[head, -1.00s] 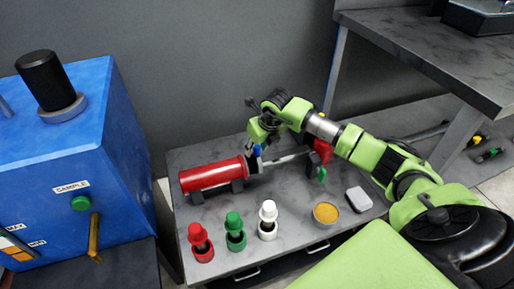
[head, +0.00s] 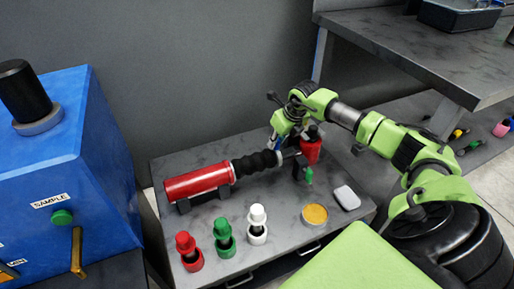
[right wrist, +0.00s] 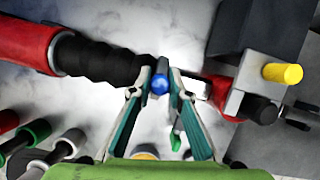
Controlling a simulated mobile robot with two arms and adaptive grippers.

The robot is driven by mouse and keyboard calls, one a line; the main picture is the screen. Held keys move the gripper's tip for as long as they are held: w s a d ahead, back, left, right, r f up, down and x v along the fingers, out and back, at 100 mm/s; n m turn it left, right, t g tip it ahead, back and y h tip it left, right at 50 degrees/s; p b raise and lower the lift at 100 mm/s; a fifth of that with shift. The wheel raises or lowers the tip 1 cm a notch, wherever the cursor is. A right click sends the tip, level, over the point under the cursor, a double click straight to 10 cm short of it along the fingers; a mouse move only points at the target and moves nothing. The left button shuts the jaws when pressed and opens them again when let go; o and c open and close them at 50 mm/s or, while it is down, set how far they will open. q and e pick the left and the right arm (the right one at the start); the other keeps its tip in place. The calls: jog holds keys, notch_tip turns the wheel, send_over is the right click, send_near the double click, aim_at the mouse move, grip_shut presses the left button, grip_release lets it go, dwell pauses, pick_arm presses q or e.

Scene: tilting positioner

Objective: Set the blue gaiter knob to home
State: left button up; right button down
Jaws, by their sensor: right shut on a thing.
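The black ribbed gaiter (head: 257,163) reaches out from the right end of the red cylinder (head: 198,183) on the bench. It shows in the right wrist view (right wrist: 105,62) too. The round blue gaiter knob (right wrist: 160,84) is at the gaiter's right end. My right gripper (right wrist: 160,78) is shut on the blue knob, with a finger on either side of it. In the head view my right gripper (head: 284,143) is at the gaiter's right end, just left of the red block (head: 310,151), and hides most of the knob. My left gripper is not in view.
Red (head: 188,252), green (head: 223,237) and white (head: 257,225) capped posts stand at the bench front. A yellow-topped round tin (head: 315,214) and a pale block (head: 346,198) lie to their right. The blue SAMPLE machine (head: 70,170) stands left.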

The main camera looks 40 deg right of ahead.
jog(key=d, duration=0.2)
jog(key=s+d, duration=0.1)
jog(key=d, duration=0.4)
jog(key=shift+s+d+b, duration=0.1)
jog(key=shift+s+b, duration=0.2)
jog(key=shift+s, duration=0.05)
jog(key=shift+r, duration=0.1)
jog(key=c, duration=1.9)
grip_release()
jog(key=shift+d, duration=0.1)
jog(key=v, duration=0.7)
jog(key=shift+s+r, duration=0.2)
jog(key=shift+r, duration=0.15)
